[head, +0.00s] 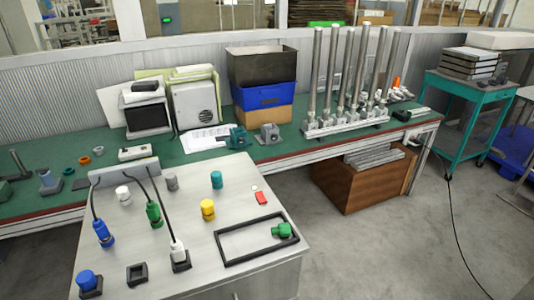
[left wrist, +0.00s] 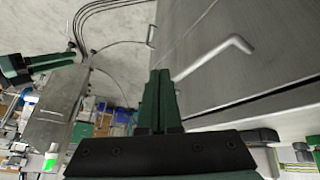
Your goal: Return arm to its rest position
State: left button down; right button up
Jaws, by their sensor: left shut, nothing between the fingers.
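My left gripper (left wrist: 158,75) shows in the left wrist view with its two dark green fingers together and nothing between them. It is beside a grey metal cabinet front (left wrist: 260,75) with light bar handles, one of them (left wrist: 215,58) just right of the fingers. A dark green and black part (left wrist: 40,64) at the left of that view looks like my other gripper, but its jaws are not clear. Neither gripper shows in the head view.
In the head view, a grey table (head: 150,235) carries blue, green, white and yellow plugs or cylinders and a black rectangular frame (head: 222,248). A green bench (head: 285,150) behind it holds boxes and upright metal tubes. Open floor (head: 370,245) lies to the right.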

pick_arm(q)
jog(key=s+a+f+n+g+y, duration=0.15)
jog(key=s+a+n+y, duration=0.25)
jog(key=s+a, duration=0.6)
jog(key=w+d+f+t+h, duration=0.1)
jog(key=w+d+f+t, duration=0.1)
jog(key=f, duration=0.4)
jog(key=w+d+f+t+h, duration=0.1)
jog(key=d+f+t, duration=0.2)
jog(key=f, duration=0.3)
jog(key=shift+w+d+t, duration=0.35)
jog(key=shift+t, duration=0.3)
